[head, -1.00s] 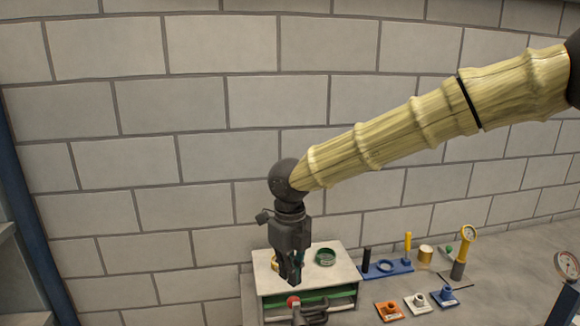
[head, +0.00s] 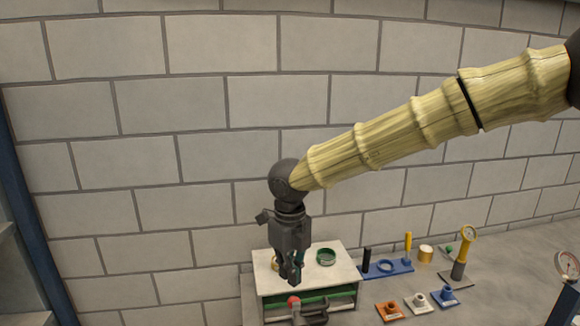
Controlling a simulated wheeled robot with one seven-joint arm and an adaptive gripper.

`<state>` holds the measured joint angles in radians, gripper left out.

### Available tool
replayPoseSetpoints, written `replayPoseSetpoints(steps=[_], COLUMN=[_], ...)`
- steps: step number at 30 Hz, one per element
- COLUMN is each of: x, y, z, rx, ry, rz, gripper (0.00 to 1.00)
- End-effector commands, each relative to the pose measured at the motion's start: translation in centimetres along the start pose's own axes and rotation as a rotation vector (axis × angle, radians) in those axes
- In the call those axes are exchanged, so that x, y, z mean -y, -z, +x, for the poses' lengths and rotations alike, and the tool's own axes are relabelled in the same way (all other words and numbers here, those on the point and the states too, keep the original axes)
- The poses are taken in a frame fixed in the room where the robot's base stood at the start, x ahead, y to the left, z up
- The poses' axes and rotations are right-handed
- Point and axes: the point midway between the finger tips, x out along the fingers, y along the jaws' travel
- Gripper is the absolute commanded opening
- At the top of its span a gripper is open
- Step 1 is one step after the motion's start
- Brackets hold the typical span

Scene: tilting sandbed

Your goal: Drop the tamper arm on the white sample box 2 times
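My gripper (head: 291,274) points down in front of the white-topped cabinet (head: 335,272), whose top is partly hidden behind it. Whether the fingers are apart is too small to tell, and no object shows clearly between them. A small white piece with a raised round fitting (head: 418,303) sits on the bench right of the cabinet, and may be the white sample box. A dark lever-like part with a red knob (head: 293,301) shows at the cabinet front, below my gripper. I cannot tell whether it is the tamper arm.
An orange piece (head: 389,312) and a blue piece (head: 444,297) flank the white one. A green ring (head: 326,257) lies on the cabinet top.

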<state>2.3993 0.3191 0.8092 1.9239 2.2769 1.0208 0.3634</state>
Motion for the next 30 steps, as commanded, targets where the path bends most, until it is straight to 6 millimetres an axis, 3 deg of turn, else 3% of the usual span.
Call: replayPoseSetpoints(steps=[30], x=[0.0], y=[0.0], z=[3.4], rx=[-0.001], ry=[0.000], rz=[0.000], gripper=[0.00])
